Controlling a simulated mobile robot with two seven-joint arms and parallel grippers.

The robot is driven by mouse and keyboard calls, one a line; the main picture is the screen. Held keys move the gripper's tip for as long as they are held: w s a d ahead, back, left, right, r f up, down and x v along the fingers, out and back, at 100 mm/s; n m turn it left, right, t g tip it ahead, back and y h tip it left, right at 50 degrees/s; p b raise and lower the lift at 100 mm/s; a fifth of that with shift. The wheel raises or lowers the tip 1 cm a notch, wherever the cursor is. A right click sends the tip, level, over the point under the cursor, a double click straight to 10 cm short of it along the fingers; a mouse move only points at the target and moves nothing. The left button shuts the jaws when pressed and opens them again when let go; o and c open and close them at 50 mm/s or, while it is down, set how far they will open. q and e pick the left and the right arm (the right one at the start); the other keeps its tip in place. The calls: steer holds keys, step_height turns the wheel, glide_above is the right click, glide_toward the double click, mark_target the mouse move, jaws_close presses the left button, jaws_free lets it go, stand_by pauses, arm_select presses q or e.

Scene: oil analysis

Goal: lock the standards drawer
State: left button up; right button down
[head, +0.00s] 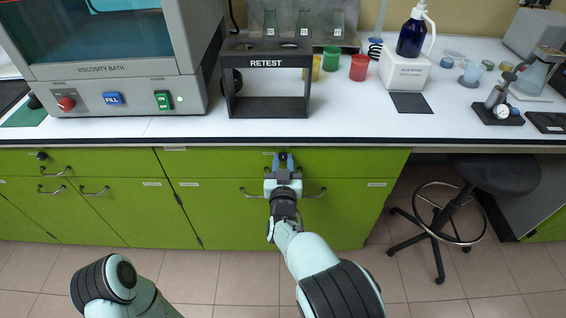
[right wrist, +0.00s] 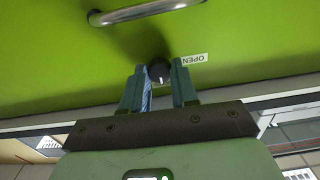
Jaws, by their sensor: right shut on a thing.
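The drawer front (head: 215,160) is a green panel just under the white worktop, and looks closed in the head view. On it is a dark round lock knob (right wrist: 160,70) with a pale mark on its face. An upside-down label reading OPEN (right wrist: 192,60) is beside the knob in the right wrist view. My right gripper (head: 283,157) is at the drawer front, its fingers (right wrist: 159,72) shut on the knob. The drawer's silver handle (right wrist: 145,11) shows in the right wrist view. My left gripper is out of view.
A RETEST rack (head: 268,112) stands on the worktop above the drawer. A viscosity bath (head: 105,85) is to its left. Another drawer knob (head: 41,155) is at far left. A black stool (head: 495,175) stands to the right. The tiled floor before the cabinets is clear.

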mark_target(283, 158)
steer(key=shift+r, duration=0.1)
steer(key=c, duration=0.9)
jaws_free()
steer(key=shift+o, duration=0.2)
steer(key=shift+s, duration=0.1)
steer(key=shift+s, duration=0.3)
steer(key=s+p, duration=0.1)
steer(key=s, duration=0.1)
steer(key=shift+s, duration=0.35)
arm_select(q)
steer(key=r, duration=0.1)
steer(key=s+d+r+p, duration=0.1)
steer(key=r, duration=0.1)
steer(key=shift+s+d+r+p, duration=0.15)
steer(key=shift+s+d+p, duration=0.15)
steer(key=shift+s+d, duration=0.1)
arm_select(e)
steer(key=s, duration=1)
